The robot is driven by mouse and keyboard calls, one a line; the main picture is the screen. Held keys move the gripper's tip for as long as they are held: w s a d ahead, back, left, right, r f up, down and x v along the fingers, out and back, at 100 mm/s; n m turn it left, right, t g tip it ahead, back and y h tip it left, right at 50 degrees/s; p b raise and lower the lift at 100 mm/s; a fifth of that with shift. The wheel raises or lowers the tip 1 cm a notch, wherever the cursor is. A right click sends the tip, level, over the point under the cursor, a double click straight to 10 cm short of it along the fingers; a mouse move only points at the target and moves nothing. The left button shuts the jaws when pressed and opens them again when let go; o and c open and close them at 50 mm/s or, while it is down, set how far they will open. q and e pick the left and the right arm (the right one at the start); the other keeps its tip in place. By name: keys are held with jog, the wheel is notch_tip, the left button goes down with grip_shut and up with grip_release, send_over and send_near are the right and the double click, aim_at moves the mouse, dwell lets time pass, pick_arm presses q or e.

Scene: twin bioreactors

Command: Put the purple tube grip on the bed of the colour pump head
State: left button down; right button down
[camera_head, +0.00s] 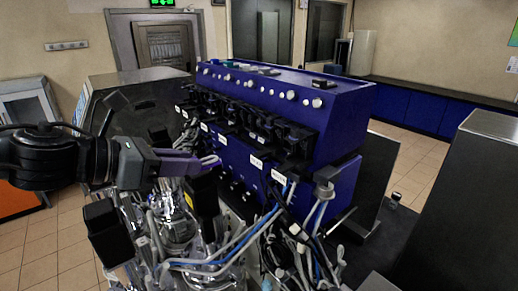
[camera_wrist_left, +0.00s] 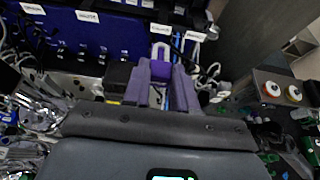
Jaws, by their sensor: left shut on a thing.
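My left gripper (camera_head: 190,164) comes in from the left and is shut on the purple tube grip (camera_wrist_left: 161,70). In the left wrist view the grip sits between the two fingertips of the gripper (camera_wrist_left: 162,78), with a pale tube loop (camera_wrist_left: 160,48) standing out beyond it. The loop also shows in the head view (camera_head: 210,161), pointing at the front of the blue pump cabinet (camera_head: 335,125). Black pump heads (camera_head: 285,135) line that front. The grip looks apart from the heads. My right gripper is not in view.
Glass vessels with tangled tubes (camera_head: 180,225) stand below the gripper. Blue and grey tubes (camera_head: 245,232) hang in front of the cabinet's lower right. A black box (camera_head: 104,225) is at the lower left. A dark panel (camera_head: 460,210) stands at the right.

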pick_arm(q)
jog(key=w+d+f+p, duration=0.1)
jog(key=w+d+p, duration=0.5)
jog(key=w+d, duration=0.5)
jog(key=shift+w+d+f, duration=0.15)
jog(key=shift+d+f, duration=0.1)
jog(key=shift+d, duration=0.3)
jog(key=shift+f, duration=0.15)
jog(key=c, duration=0.9)
grip_release()
